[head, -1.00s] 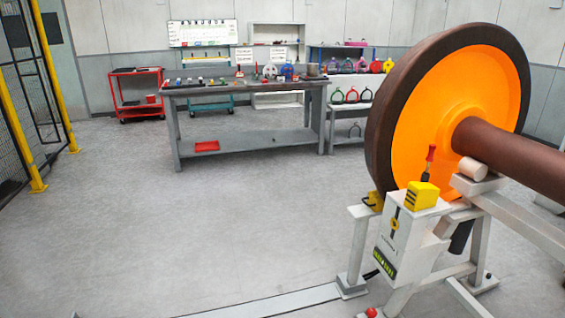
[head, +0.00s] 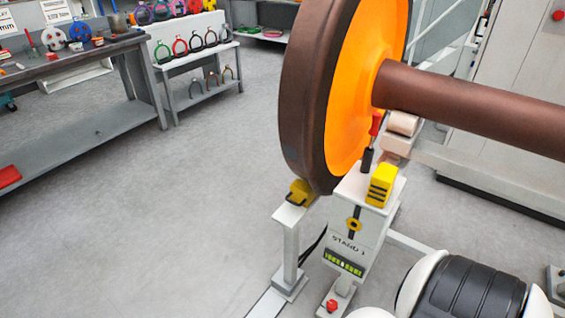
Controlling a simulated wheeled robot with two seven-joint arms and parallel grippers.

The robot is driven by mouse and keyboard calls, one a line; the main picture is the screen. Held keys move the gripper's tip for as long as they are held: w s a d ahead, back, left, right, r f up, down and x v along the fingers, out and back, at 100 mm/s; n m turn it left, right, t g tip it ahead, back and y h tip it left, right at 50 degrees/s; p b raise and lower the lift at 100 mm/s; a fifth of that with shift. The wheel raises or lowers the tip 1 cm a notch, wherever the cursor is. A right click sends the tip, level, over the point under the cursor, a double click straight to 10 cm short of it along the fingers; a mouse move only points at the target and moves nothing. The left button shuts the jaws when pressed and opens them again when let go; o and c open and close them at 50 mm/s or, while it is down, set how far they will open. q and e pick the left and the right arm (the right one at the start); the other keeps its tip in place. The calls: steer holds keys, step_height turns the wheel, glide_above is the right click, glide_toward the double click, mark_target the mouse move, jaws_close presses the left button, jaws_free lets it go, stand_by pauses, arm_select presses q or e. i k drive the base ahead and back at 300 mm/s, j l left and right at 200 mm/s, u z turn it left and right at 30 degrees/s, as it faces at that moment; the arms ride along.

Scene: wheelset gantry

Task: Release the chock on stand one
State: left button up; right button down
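A yellow chock (head: 299,192) with a dark handle sits on a white post, against the foot of the wheel (head: 305,90). The wheel has a brown rim, an orange face and a brown axle (head: 470,105). Neither gripper shows. A black and white rounded part, probably mine, fills the lower right.
A grey workbench (head: 75,75) with tools stands at the left. A low rack (head: 203,75) with coloured shackle-like items stands behind. A red button (head: 332,305) sits low by the stand. The floor left of the stand is clear.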

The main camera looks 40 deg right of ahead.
mark_target(301, 193)
steer(key=i+z, duration=0.4)
steer(key=i, duration=0.15)
steer(key=i+j+z, duration=0.3)
steer(key=i+z, duration=0.15)
steer(key=i+j+z, duration=0.5)
steer(key=i+z, duration=0.15)
steer(key=z, duration=0.15)
steer(key=i+j+z, duration=0.2)
steer(key=z, duration=0.2)
steer(key=i+j+z, duration=0.2)
steer(key=z, duration=0.25)
steer(key=i+j+z, duration=0.15)
steer(key=j+z, duration=0.25)
steer(key=i+j+z, duration=0.1)
steer(key=j+z, duration=0.3)
